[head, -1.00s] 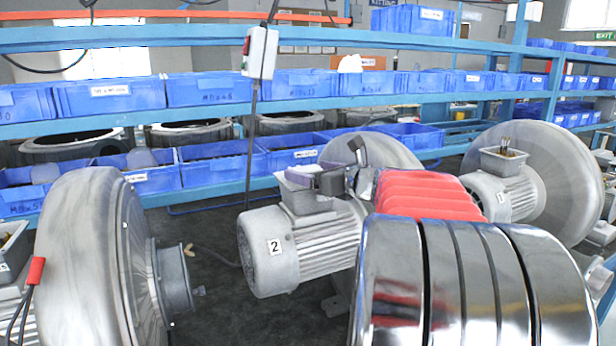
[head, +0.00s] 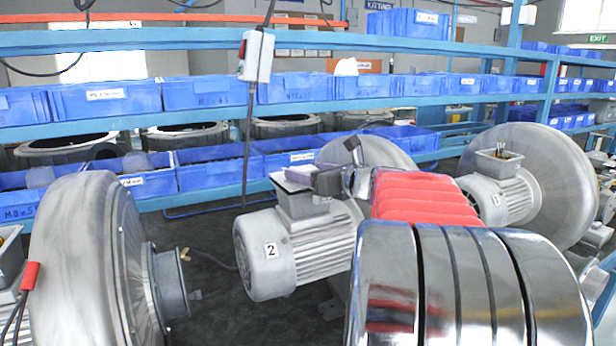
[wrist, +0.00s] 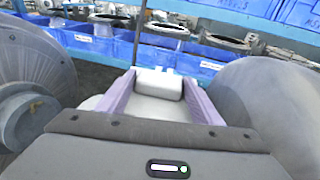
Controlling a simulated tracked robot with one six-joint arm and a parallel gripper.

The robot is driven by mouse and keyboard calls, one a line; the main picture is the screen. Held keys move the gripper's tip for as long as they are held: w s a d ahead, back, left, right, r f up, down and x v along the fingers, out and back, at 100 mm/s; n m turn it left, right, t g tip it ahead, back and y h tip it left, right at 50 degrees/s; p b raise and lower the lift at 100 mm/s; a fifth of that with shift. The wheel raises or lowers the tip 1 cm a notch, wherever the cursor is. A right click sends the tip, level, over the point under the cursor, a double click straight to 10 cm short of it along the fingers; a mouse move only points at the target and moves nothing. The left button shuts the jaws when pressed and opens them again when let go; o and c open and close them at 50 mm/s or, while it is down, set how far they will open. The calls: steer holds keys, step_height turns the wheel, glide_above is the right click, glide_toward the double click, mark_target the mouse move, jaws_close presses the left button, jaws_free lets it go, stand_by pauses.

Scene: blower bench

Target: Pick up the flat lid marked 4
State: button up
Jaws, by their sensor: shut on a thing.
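My gripper (head: 304,177) has purple fingers and is at the open-looking grey box on top of the motor marked 2 (head: 272,250). In the wrist view my gripper (wrist: 158,78) is shut on a pale grey flat piece (wrist: 160,108), which lies between the two purple fingers. A raised pale block shows at its far end. No number can be read on it, so I cannot tell whether it is the lid marked 4. In the head view the fingers mostly hide it, and I cannot tell whether it touches the box.
A large grey blower housing (head: 85,262) stands at the left, and another (head: 545,180) at the right behind my arm. Blue shelving with blue bins (head: 210,92) runs across the back. A hanging switch box (head: 256,57) and its cable are in front of the shelves.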

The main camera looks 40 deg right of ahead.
mark_target(308, 171)
step_height(308, 171, up, 9)
steer(key=shift+r, duration=0.15)
steer(key=shift+c, duration=0.7)
